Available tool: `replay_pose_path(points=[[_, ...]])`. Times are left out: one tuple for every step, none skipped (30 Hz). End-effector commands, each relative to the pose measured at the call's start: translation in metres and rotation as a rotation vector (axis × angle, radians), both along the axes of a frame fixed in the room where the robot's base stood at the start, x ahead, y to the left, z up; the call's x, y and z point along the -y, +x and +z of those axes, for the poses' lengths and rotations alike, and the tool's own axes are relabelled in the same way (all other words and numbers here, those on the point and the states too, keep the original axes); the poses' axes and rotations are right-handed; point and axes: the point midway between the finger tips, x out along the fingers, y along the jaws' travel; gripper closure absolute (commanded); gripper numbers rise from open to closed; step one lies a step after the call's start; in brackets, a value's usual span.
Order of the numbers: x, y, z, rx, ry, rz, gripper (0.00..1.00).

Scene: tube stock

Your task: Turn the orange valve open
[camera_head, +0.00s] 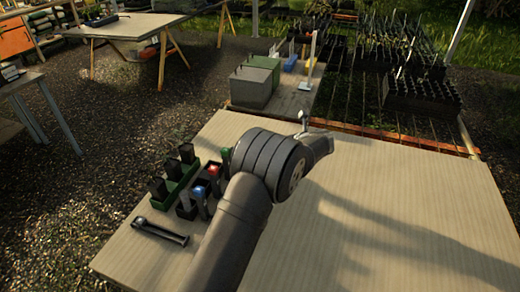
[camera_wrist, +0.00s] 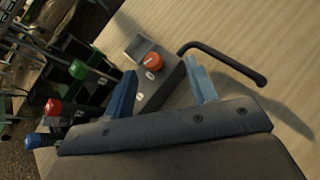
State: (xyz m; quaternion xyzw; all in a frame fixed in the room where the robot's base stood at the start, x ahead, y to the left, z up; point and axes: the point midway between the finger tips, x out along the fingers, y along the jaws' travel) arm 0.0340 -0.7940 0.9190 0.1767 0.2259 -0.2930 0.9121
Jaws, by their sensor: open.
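The orange valve (camera_wrist: 152,62) is a small round orange knob on a grey block in the wrist view, on the light wooden table. A dark bent handle or pipe (camera_wrist: 225,58) reaches out to the right of the block. My gripper (camera_wrist: 162,88) is open, its two blue fingers apart, with the grey block showing between them and the orange knob just beyond the fingertips. I see no contact with the knob. In the head view my arm hides the valve and most of the gripper.
A red knob (camera_head: 213,169) and a blue knob (camera_head: 198,191) stand on dark holders left of my arm. A green rack (camera_head: 176,187) with black pieces is beside them. A black tool (camera_head: 160,231) lies in front. The table's right side (camera_head: 400,220) is clear.

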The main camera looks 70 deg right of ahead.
Motion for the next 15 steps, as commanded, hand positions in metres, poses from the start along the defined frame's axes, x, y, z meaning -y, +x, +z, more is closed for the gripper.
replay_pose_path(points=[[-0.009,0.006,0.01,-0.036,0.012,-0.028,0.48],[-0.013,0.008,0.014,-0.056,0.02,-0.049,0.48],[-0.02,0.01,0.019,-0.086,0.029,-0.075,0.48],[-0.025,0.012,0.023,-0.107,0.034,-0.094,0.48],[-0.031,0.013,0.027,-0.128,0.038,-0.113,0.48],[-0.039,0.015,0.031,-0.155,0.043,-0.138,0.48],[-0.045,0.016,0.035,-0.174,0.046,-0.156,0.48],[-0.051,0.016,0.038,-0.191,0.048,-0.173,0.48],[-0.059,0.017,0.041,-0.213,0.049,-0.193,0.48],[-0.064,0.018,0.043,-0.229,0.049,-0.207,0.48],[-0.068,0.018,0.046,-0.243,0.047,-0.221,0.48],[-0.074,0.018,0.049,-0.258,0.046,-0.236,0.48],[-0.078,0.018,0.05,-0.267,0.047,-0.245,0.48],[-0.081,0.017,0.052,-0.276,0.045,-0.253,0.48],[-0.085,0.018,0.053,-0.284,0.044,-0.261,0.48]])
